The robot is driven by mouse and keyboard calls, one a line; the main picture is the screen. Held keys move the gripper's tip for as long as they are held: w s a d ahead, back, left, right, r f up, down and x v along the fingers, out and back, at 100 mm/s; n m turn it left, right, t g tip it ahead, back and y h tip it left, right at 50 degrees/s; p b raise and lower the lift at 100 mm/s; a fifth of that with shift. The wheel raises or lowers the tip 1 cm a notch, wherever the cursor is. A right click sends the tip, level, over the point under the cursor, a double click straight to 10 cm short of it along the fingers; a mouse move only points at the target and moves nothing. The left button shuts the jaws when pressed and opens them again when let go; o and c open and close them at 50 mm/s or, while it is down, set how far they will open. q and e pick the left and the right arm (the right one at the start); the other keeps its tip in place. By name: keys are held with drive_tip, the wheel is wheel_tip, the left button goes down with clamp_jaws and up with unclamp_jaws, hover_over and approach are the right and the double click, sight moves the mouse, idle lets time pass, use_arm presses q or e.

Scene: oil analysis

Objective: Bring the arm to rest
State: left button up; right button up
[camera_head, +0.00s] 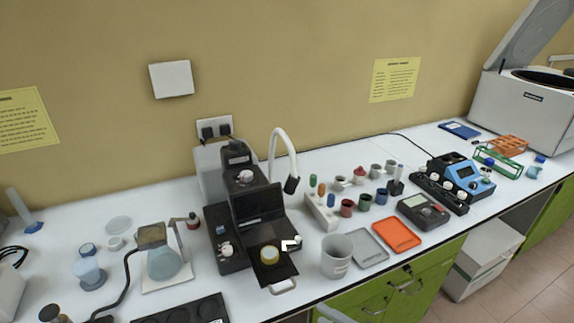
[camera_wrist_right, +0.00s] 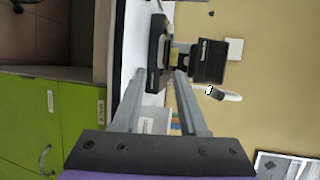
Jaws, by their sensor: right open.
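My right gripper (camera_wrist_right: 159,74) shows in the right wrist view. Its two grey fingers stand apart with nothing held between them. The dark instrument with a black screen (camera_wrist_right: 208,61) is beyond the fingertips, and the picture is turned on its side. In the head view only a small pale grey piece shows at the bottom edge, below the beaker; I cannot tell whether it is my gripper. My left gripper is in neither view. The same instrument (camera_head: 259,203) stands on the bench in the head view, with its tray pulled out and a yellow-topped round sample on it.
A white beaker (camera_head: 336,258) stands at the bench front. Beside it are a grey tray (camera_head: 368,248) and an orange tray (camera_head: 397,235). A flask (camera_head: 165,262) stands left. Several cups, a blue device (camera_head: 462,176) and a centrifuge (camera_head: 530,108) are to the right. Green drawers (camera_head: 400,287) are below.

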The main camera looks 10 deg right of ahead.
drive_tip(key=s+a+f+n+g+h+p, duration=0.1)
drive_tip(key=s+f+n+g+h, duration=0.4)
drive_tip(key=s+f+n, duration=0.1)
drive_tip(key=s+d+r+n+g+h, duration=0.1)
drive_tip(key=s+d+n+h, duration=0.2)
drive_tip(key=d+n+h, duration=0.1)
drive_tip(key=shift+d+r+n+h+p, duration=0.3)
drive_tip(key=shift+d+r+h+p, duration=0.25)
drive_tip(key=shift+d, duration=0.4)
